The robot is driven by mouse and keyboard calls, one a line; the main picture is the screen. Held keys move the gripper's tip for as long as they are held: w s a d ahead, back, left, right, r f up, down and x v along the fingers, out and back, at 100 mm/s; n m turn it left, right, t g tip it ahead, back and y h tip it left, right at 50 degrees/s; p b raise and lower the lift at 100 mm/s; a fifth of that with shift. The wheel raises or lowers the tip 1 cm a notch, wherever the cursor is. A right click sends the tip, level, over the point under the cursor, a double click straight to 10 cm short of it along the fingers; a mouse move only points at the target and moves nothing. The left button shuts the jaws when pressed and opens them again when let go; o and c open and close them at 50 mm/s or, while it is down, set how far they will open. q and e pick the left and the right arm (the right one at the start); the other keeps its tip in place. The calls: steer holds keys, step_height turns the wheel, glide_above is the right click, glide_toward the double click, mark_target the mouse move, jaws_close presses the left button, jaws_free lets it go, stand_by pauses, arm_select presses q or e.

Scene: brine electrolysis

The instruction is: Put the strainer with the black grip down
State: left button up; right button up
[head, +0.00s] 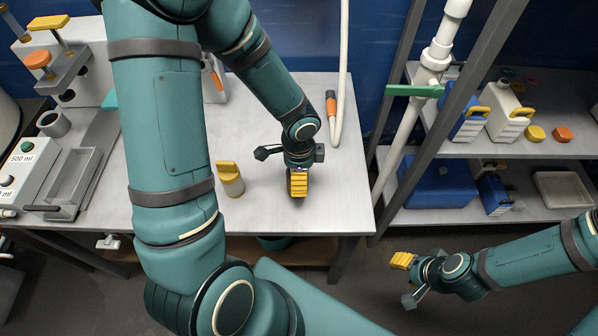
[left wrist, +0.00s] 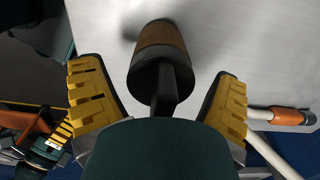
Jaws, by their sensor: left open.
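In the left wrist view, a piece with a brown cylindrical body, a black collar and a black grip (left wrist: 160,75) lies between my left gripper's fingers; I take it to be the strainer. My left gripper (head: 298,185) points down over the right part of the grey table (head: 345,205). In the left wrist view its yellow fingers (left wrist: 160,100) are spread wide, with gaps on both sides of the black grip. In the head view the gripper mostly hides the strainer. My right gripper (head: 403,260) is off the table at the lower right, seen from the side; its opening is unclear.
A small jar with a yellow top (head: 230,180) stands left of my left gripper. A white hose with an orange end (head: 331,105) hangs behind it. A grey tray (head: 72,180) sits at the left. Shelves (head: 455,215) with bottles stand at the right.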

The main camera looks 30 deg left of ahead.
arm_select(q)
steer(key=shift+r, duration=0.3)
step_height(320, 180, up, 11)
steer(key=p, duration=0.4)
steer(key=shift+f, duration=0.2)
steer(key=shift+r+p, duration=0.4)
steer(key=shift+r, duration=0.2)
steer(key=shift+s+f, duration=0.1)
